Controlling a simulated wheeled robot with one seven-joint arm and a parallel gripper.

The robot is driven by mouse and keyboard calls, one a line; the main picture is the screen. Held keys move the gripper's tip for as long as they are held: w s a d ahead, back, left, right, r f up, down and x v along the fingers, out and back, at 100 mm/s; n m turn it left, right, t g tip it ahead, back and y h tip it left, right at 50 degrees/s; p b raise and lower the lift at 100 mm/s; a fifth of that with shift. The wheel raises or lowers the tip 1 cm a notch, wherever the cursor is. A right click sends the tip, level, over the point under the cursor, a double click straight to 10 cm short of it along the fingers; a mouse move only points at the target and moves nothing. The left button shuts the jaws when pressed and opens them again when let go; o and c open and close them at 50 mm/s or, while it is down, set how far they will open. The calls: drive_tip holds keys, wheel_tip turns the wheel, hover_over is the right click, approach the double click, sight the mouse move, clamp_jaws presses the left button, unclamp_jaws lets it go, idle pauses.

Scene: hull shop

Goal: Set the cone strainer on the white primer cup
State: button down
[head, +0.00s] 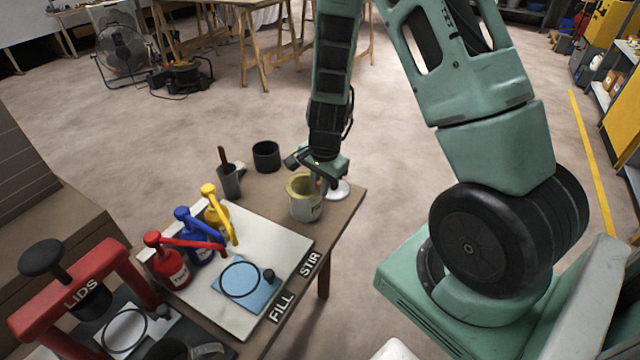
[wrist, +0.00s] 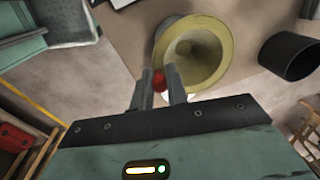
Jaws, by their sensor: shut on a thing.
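The cone strainer (head: 300,184) is yellowish with a wide round rim. In the head view it appears at the mouth of the white primer cup (head: 305,208), whose label is partly visible. In the wrist view the strainer (wrist: 218,62) is seen from above, its cone opening down. My gripper (head: 319,183) is at the strainer's right side. In the wrist view my gripper (wrist: 160,80) is shut on a small red tab at the strainer's rim. I cannot tell whether the strainer rests on the cup or hovers just above it.
A black cup (head: 266,155) and a grey cup with a stick (head: 229,182) stand behind left. A white round piece (head: 338,189) lies right of the primer cup. Red, blue and yellow pump bottles (head: 198,241) stand on a pale board (head: 210,292) at front left.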

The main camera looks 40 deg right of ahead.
drive_tip(key=c, duration=0.8)
unclamp_jaws()
drive_tip(key=shift+c, duration=0.2)
drive_tip(key=shift+r+p, duration=3.4)
drive_tip(key=shift+r, duration=0.2)
drive_tip(key=shift+f, duration=0.1)
